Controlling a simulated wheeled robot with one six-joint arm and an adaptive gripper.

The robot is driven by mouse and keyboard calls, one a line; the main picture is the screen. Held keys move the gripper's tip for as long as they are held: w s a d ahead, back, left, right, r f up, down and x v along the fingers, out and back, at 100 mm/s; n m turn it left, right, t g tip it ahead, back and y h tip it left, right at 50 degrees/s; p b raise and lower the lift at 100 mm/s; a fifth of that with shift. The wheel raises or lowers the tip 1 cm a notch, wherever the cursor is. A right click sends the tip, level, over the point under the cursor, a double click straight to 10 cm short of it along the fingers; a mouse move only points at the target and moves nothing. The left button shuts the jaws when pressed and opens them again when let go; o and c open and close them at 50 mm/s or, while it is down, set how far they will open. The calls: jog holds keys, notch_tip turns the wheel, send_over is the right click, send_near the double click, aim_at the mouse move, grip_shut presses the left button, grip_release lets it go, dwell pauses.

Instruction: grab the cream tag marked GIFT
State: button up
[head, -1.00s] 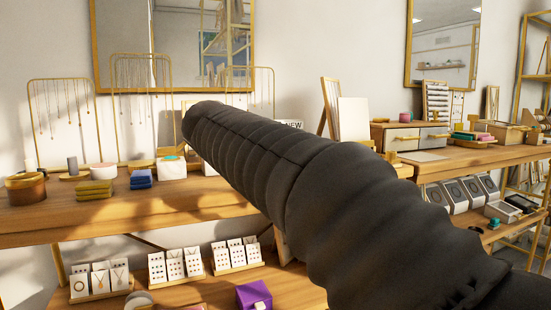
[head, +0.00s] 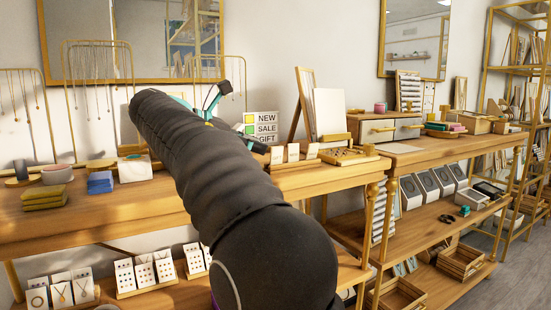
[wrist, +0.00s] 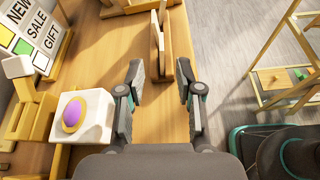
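A white sign (head: 266,128) reading NEW, SALE and GIFT stands on the upper wooden shelf in the head view. It has a yellow square by NEW, a green one by SALE and a pale one by GIFT. The wrist view shows the sign (wrist: 32,30) at the upper left. I cannot make out a separate cream tag. My gripper (wrist: 162,97) is open and empty above the wooden shelf (wrist: 108,50), right of the sign. Thin wooden upright pieces (wrist: 158,45) stand just ahead of its fingers. In the head view, my arm hides part of the shelf.
A white block with a purple dome (wrist: 85,114) is close left of my gripper. Small white cards (head: 294,152) stand on the shelf, with a wooden tray (head: 347,155) beside them. A tall easel (head: 305,103) rises behind. Floor (wrist: 232,40) shows to the right.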

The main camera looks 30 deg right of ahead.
aim_at(278, 150)
jog(key=shift+x, duration=3.45)
jog(key=shift+s+r, duration=0.15)
jog(key=shift+r, duration=0.05)
grip_shut()
